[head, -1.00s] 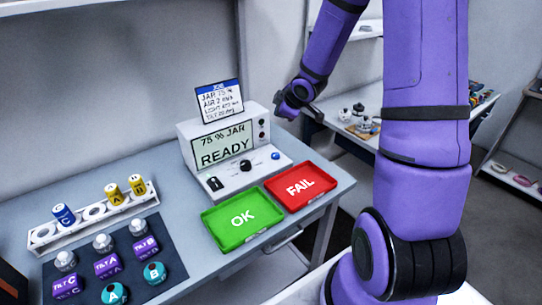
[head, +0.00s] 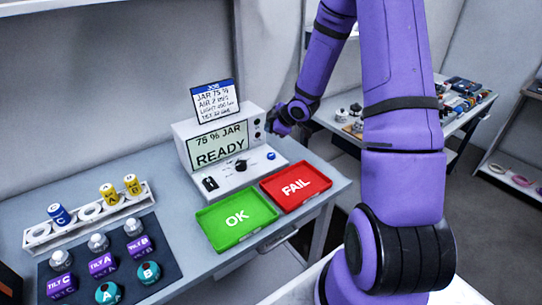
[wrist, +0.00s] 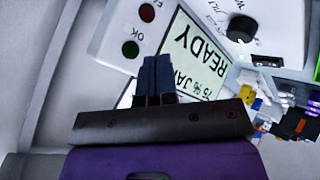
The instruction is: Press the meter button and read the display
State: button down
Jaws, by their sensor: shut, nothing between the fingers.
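The meter (head: 180,140) is a white console at the back of the bench. Its display (head: 217,146) reads "75 % JAR READY". A blue button (head: 271,156) sits on its sloped front, right of a black knob (head: 240,165). My gripper (head: 273,126) is beside the meter's right end, above and apart from the blue button. In the wrist view my gripper (wrist: 154,72) has its dark fingers together and empty. They overlap part of the display (wrist: 193,58), which appears upside down. The knob also shows there (wrist: 241,28).
A job card (head: 215,98) stands on top of the meter. A green OK tray (head: 215,233) and red FAIL tray (head: 318,188) lie in front. A rack (head: 38,237) of jars and a dark mat (head: 165,270) with several sensors are at left. Another bench (head: 459,128) stands behind.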

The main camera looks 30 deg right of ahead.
aim_at(271, 156)
jog(key=shift+f, duration=4.1)
jog(key=shift+f, duration=0.1)
jog(key=shift+f, duration=0.3)
jog(key=shift+f, duration=0.45)
jog(key=shift+r, duration=0.9)
jog(key=shift+r, duration=2.5)
